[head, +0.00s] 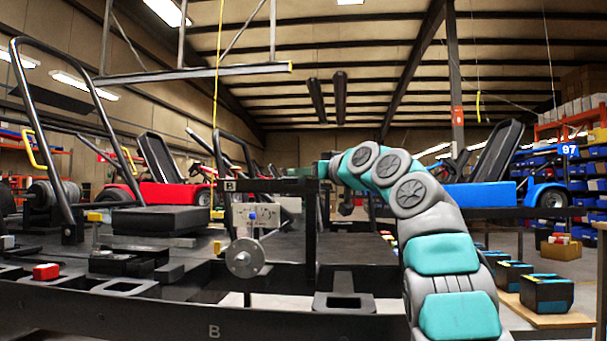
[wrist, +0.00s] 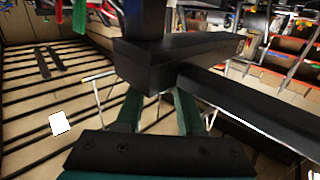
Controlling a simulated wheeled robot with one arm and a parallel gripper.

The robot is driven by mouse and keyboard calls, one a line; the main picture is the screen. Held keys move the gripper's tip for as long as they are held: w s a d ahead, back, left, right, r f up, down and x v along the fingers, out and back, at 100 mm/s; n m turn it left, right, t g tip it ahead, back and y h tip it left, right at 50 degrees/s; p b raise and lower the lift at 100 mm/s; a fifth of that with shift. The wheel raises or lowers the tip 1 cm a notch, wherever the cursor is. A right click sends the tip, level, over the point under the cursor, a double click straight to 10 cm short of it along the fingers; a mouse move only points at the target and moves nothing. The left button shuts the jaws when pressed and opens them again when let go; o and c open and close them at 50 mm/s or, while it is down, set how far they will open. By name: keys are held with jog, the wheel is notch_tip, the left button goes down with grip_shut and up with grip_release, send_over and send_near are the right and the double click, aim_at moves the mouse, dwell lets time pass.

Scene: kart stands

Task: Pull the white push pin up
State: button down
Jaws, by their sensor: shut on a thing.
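My gripper (head: 325,169) is at the top of a dark upright post in the middle of the head view, its tip partly hidden. In the wrist view, its two green fingers (wrist: 158,100) reach up to a black beam (wrist: 190,60), which covers the fingertips. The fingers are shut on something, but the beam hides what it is. I cannot make out the white push pin in either view. A pale plate (head: 272,211) with a small blue-topped piece (head: 252,217) is left of the post.
A black kart stand marked B (head: 140,308) fills the front left, with a red knob (head: 46,271) and a grey disc (head: 245,258) on it. A red kart (head: 176,195) and a blue kart (head: 480,195) stand behind. Black-and-teal boxes (head: 546,293) sit at the right.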

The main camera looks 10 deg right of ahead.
dwell(0.3)
jog(key=shift+r+p, duration=0.7)
jog(key=shift+r, duration=0.25)
jog(key=c, duration=0.5)
grip_release()
jog(key=shift+f, duration=0.1)
